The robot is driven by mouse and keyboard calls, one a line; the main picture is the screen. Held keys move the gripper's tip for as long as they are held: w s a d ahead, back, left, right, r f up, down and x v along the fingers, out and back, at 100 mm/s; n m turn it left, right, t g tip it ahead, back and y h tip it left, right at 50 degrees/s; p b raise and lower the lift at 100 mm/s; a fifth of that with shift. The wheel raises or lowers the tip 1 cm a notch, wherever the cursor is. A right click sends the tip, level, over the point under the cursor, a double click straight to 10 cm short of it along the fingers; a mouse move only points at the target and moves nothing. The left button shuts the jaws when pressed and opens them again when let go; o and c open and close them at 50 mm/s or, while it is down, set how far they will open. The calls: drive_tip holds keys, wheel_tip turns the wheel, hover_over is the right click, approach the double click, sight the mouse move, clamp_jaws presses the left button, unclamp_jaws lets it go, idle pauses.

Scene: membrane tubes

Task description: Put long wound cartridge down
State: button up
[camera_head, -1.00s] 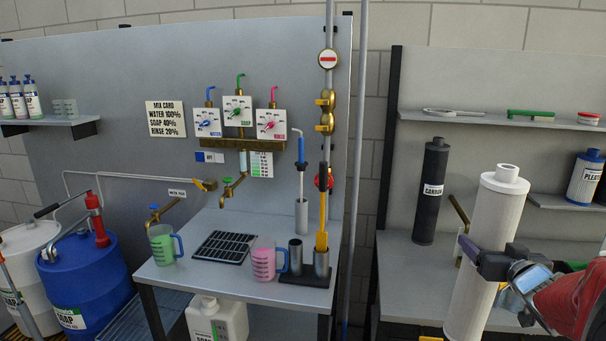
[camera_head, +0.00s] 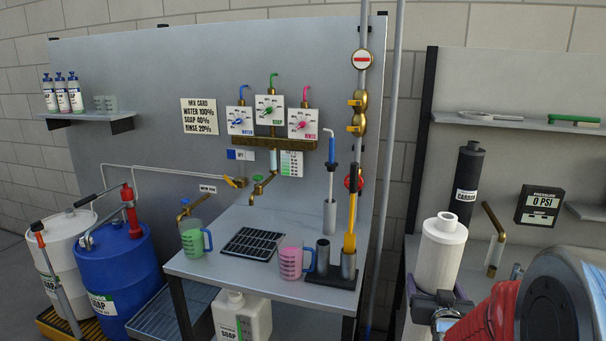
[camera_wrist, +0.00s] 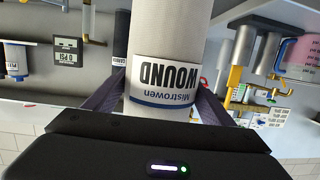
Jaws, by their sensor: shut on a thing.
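The long wound cartridge (camera_head: 441,252) is a white cylinder with a narrow neck on top, at the lower right of the head view. My gripper (camera_head: 437,303) is shut around it, below its upper part. The cartridge stands about upright, and its lower end is cut off by the frame. In the wrist view the cartridge (camera_wrist: 166,45) fills the middle between the dark fingers, its "Mistrowen WOUND" label upside down. I cannot tell whether its bottom touches anything.
A black carbon cartridge (camera_head: 465,185) stands on the right bench behind the held one. A brass pipe (camera_head: 494,238) and a 0 PSI gauge (camera_head: 540,205) are to its right. The left table (camera_head: 225,278) holds a pink jug (camera_head: 290,260), a green jug (camera_head: 192,238) and dark cups.

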drive_tip(key=a+f+n+y, duration=0.1)
drive_tip(key=a+f+y, duration=0.1)
drive_tip(key=a, duration=0.6)
drive_tip(key=a+f+n+y, duration=0.1)
drive_tip(key=a+f, duration=0.2)
drive_tip(key=a, duration=0.6)
drive_tip(key=shift+w+n+t+y, duration=0.3)
drive_tip(key=shift+w+y, duration=0.1)
drive_tip(key=shift+f, duration=0.1)
drive_tip(key=shift+s, duration=0.35)
